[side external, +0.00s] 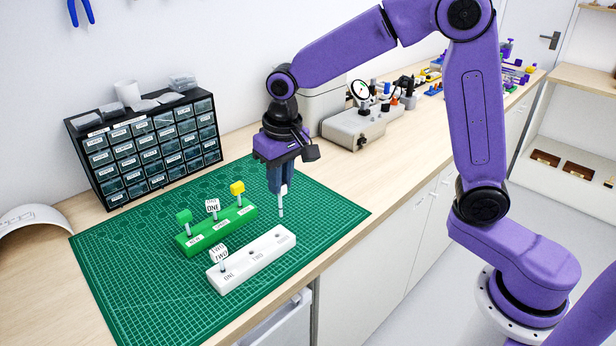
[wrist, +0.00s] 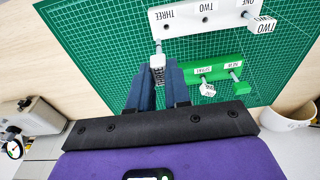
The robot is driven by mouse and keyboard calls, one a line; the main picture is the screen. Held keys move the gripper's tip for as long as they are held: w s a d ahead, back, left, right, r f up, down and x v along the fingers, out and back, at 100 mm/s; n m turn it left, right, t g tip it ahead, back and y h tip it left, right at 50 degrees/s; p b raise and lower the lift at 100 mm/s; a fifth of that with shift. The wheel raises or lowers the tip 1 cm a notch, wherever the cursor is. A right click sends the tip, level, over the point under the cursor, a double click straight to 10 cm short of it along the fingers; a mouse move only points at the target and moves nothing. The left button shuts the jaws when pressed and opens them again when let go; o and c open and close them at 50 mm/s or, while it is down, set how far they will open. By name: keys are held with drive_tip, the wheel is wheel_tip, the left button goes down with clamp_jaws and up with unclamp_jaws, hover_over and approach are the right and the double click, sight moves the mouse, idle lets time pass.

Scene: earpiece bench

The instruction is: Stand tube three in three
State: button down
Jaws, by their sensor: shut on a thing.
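My gripper (side external: 279,190) is shut on a slim pale tube (side external: 281,209), held roughly upright. Its lower end hangs above the far right end of the white rack (side external: 240,270), apart from it. The white rack (wrist: 225,24) has holes marked ONE, TWO and THREE. A tube with a white TWO block (side external: 219,253) stands in ONE. The middle hole TWO is empty.
A green rack (side external: 205,241) beside the white one holds tubes with a green flag (side external: 184,216), a white ONE block (side external: 213,206) and a yellow block (side external: 237,188). A drawer cabinet (side external: 150,147) stands behind. The green mat (side external: 130,290) is otherwise clear.

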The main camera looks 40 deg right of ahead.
drive_tip(key=shift+a+r, duration=0.35)
drive_tip(key=shift+a, duration=0.45)
drive_tip(key=shift+f, duration=2.25)
drive_tip(key=shift+f, duration=1.35)
drive_tip(key=c, duration=1)
unclamp_jaws()
